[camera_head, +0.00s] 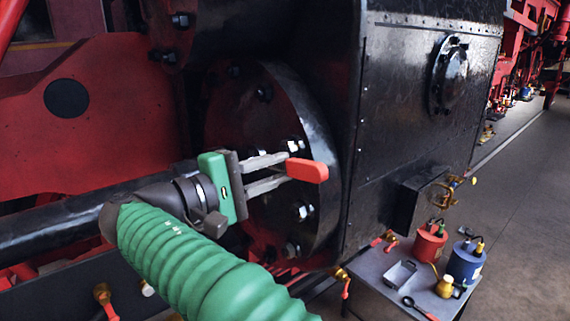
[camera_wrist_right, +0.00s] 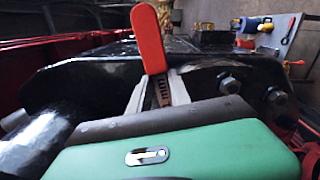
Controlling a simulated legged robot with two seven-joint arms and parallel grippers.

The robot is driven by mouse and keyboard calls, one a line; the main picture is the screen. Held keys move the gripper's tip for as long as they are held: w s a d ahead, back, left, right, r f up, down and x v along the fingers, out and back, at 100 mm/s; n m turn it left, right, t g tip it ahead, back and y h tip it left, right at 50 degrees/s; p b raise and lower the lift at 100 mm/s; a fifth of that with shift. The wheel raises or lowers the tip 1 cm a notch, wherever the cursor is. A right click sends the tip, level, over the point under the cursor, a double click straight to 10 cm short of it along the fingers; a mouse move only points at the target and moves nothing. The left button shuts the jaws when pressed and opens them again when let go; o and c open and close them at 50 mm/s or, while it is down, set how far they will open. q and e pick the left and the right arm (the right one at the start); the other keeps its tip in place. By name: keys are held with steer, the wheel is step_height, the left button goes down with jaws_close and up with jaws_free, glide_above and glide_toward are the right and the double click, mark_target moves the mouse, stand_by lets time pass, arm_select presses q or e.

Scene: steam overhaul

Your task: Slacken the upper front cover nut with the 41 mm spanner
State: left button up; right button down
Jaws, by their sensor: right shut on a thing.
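My right gripper (camera_head: 287,170) is shut on the spanner, whose red handle (camera_head: 308,171) sticks out past the fingertips in front of the round black cover (camera_head: 318,125). In the right wrist view the red handle (camera_wrist_right: 149,40) rises above the fingers, and a dark marked shank (camera_wrist_right: 163,92) shows between them. The spanner's jaw end is hidden. A bright upper nut (camera_head: 294,146) on the cover is just above the fingers; I cannot tell whether the spanner touches it. More nuts (camera_head: 304,211) sit lower on the rim. My left gripper is out of view.
A grey table (camera_head: 390,285) at lower right holds a red can (camera_head: 430,243), a blue can (camera_head: 464,262) and a small tray (camera_head: 400,273). A thick black rod (camera_head: 85,220) runs left of the cover. Open floor (camera_head: 520,220) lies at right.

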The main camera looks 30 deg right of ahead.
mark_target(290, 175)
steer(key=shift+a+r, duration=0.1)
steer(key=shift+a, duration=0.4)
steer(key=shift+s+a, duration=0.1)
steer(key=shift+s, duration=0.1)
steer(key=s+b, duration=0.2)
steer(key=shift+s+f+b, duration=0.15)
steer(key=shift+f+b, duration=0.2)
steer(key=shift+f, duration=0.05)
steer(key=s+d+b, duration=0.1)
steer(key=s+b, duration=0.9)
steer(key=s, duration=0.1)
steer(key=shift+s+r, duration=0.25)
steer(key=shift+r, duration=0.15)
steer(key=shift+d, duration=0.1)
